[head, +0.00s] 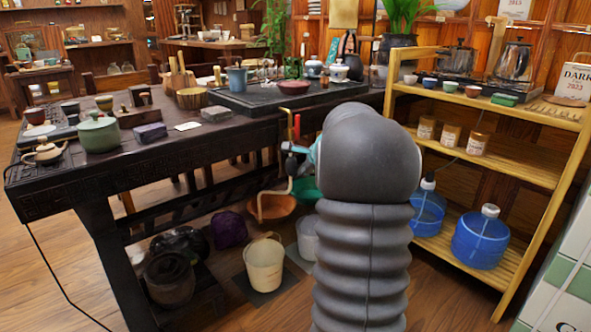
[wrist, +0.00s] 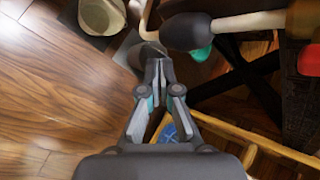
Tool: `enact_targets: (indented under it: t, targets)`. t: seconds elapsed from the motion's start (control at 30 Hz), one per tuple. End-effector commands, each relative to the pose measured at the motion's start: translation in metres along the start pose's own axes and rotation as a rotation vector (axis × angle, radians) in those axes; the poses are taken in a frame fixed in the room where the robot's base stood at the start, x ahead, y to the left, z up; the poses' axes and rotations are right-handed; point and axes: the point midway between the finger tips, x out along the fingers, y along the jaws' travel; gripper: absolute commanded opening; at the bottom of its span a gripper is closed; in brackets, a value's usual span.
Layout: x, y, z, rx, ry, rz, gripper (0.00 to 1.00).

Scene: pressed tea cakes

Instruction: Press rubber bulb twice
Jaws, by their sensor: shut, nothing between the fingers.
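A dark rubber bulb (wrist: 187,31) shows in the wrist view, above and to the right of my fingertips, with a pale tube running from it to the right. My gripper (wrist: 158,66) is shut and empty. The bulb looks apart from the fingers, though its distance in depth is hard to judge. In the head view my gripper (head: 293,152) shows only in part at the table's front edge, beside a thin bent pale tube (head: 283,189). My own arm hides much of this area, and I cannot clearly pick out the bulb there.
A dark tea table (head: 180,160) crowded with teaware stands behind and left. A cream bucket (head: 264,265) and an orange basin (head: 272,206) are on the floor below. A wooden shelf (head: 520,170) with blue water bottles (head: 481,240) stands close on the right. Open floor is at left.

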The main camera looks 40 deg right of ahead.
Motion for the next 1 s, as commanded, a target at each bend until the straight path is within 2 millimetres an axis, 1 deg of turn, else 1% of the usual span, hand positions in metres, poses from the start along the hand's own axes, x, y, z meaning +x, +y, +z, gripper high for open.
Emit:
enact_targets:
  t: [0.43,0.7,1.0]
  targets:
    - [0.0002,-0.0005,0.0004,0.000,0.000,0.000,0.00]
    - [0.0047,-0.0045,0.0048,0.000,-0.001,0.001,0.00]
    - [0.0058,-0.0043,0.0045,0.000,0.000,0.000,0.00]
